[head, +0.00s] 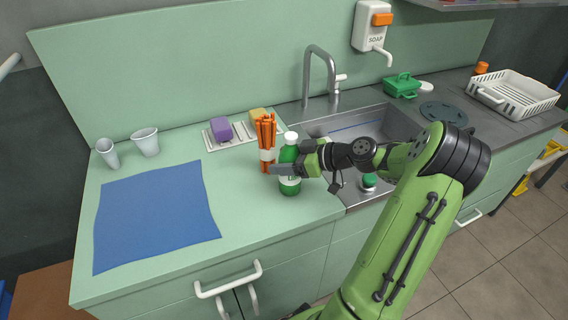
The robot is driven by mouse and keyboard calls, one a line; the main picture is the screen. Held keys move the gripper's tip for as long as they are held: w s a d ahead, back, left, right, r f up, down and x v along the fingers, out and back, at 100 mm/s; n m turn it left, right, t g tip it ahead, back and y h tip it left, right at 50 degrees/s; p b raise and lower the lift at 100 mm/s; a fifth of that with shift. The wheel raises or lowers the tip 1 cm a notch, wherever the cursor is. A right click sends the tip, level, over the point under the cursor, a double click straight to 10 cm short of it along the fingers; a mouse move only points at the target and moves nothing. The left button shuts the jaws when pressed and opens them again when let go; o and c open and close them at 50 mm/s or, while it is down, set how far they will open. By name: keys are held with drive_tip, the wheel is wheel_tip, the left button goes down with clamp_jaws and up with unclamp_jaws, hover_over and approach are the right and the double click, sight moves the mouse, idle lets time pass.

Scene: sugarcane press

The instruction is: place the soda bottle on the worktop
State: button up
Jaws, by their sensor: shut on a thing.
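The soda bottle (290,187) is green with a white cap and a pale label band. It is upright at the right end of the pale green worktop (245,213), just left of the sink. My gripper (285,169) reaches in from the right and is shut on the bottle around its middle. The fingers hide part of the bottle's body. I cannot tell whether the bottle's base touches the worktop or is slightly above it.
Sponges (222,129) lie on a rack behind. A blue cloth (155,213) covers the left worktop, with two cups (145,142) behind it. The sink (365,125) is at right. Bare worktop lies between cloth and bottle.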

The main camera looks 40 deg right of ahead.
drive_tip(key=shift+r, duration=0.15)
drive_tip(key=o, duration=1.4)
drive_tip(key=shift+s+d+r, duration=0.15)
drive_tip(key=shift+s, duration=0.1)
drive_tip(key=p+v, duration=0.3)
drive_tip(key=v, duration=0.8)
drive_tip(key=shift+s, duration=0.25)
drive_tip(key=shift+d, duration=0.1)
